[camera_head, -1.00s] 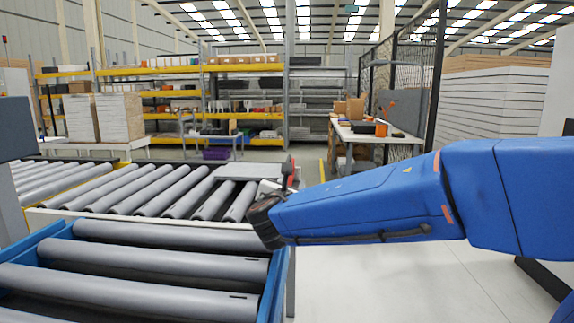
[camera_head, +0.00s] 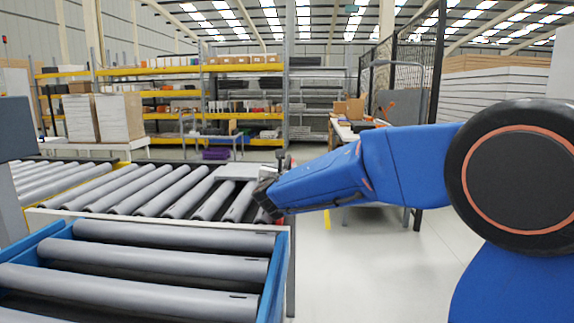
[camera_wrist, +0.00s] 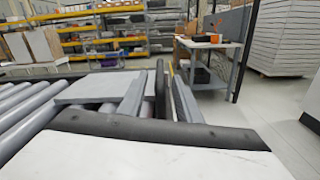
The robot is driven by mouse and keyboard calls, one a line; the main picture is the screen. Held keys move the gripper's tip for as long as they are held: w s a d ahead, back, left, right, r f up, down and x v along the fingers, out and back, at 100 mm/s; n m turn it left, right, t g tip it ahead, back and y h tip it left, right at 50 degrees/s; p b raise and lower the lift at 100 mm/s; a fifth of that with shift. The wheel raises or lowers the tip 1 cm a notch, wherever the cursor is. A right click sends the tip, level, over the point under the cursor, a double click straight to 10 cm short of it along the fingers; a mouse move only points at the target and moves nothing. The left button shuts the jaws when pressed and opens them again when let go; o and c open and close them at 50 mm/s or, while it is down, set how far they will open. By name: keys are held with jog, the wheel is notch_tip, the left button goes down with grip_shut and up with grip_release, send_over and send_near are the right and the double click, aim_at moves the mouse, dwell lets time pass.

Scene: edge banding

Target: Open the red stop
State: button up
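My gripper (camera_head: 266,194) is at the right end of the roller conveyor, at the left tip of my blue arm. The wrist view shows its dark and grey finger parts (camera_wrist: 167,97) pointing forward, close to the conveyor's right edge. A dark upright piece (camera_head: 280,160) stands just beyond the gripper in the head view; I cannot tell whether it belongs to the gripper or to the stop. No red stop can be made out now; the gripper may hide it. Whether the fingers hold anything is unclear.
A flat grey panel (camera_head: 238,171) lies on the rollers (camera_head: 160,190), and shows left of the fingers in the wrist view (camera_wrist: 95,88). A blue-framed roller bed (camera_head: 165,262) is in front. A worktable (camera_wrist: 205,55) and mesh fence (camera_head: 410,75) stand behind. Floor at right is open.

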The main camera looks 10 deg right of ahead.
aim_at(287, 161)
jog(key=shift+x, duration=2.45)
jog(key=shift+c, duration=0.7)
grip_shut()
